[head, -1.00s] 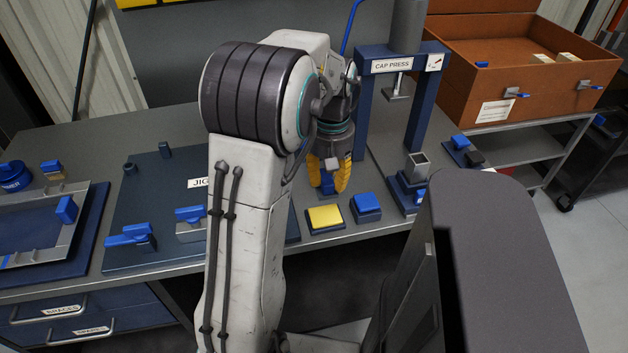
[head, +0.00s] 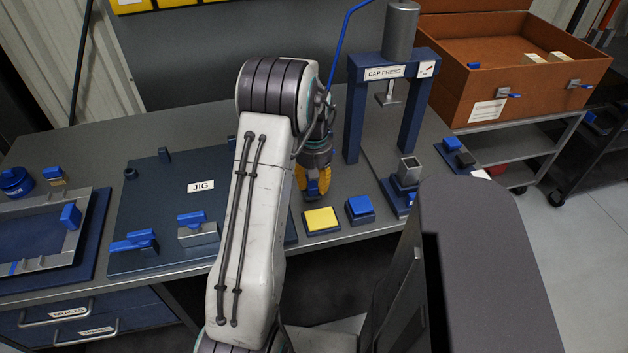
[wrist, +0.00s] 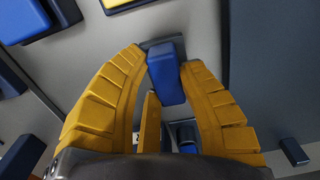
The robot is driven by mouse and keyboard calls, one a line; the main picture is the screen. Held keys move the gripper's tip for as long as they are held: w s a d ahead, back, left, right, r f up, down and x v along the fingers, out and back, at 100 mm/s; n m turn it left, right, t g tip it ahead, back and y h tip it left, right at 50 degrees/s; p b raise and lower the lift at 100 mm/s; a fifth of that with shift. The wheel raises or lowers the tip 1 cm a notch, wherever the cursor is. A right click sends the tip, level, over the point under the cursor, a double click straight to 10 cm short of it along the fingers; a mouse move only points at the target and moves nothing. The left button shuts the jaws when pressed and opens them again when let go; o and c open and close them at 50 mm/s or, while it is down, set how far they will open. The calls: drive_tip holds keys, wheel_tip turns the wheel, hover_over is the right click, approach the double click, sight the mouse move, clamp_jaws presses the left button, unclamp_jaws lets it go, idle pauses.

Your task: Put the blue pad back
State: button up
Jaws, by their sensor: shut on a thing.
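My gripper (head: 316,192) is low over the bench, just behind the yellow pad. In the wrist view my gripper (wrist: 163,75) is shut on a blue block (wrist: 166,78) with a grey face behind it. I cannot tell for sure whether this block is the blue pad, or whether it touches the bench. A square blue pad (head: 360,206) sits on a dark base to the right of the yellow pad (head: 321,218). A blue pad on a dark base also shows at the upper left of the wrist view (wrist: 24,18).
The cap press (head: 384,73) stands behind and right of my gripper. The jig plate (head: 165,200) with blue-handled clamps (head: 133,240) lies to the left. A metal socket (head: 408,171) stands to the right. The bench behind the jig is clear.

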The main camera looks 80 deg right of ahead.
drive_tip(key=shift+f, duration=0.4)
drive_tip(key=shift+f, duration=0.1)
drive_tip(key=o, duration=1.1)
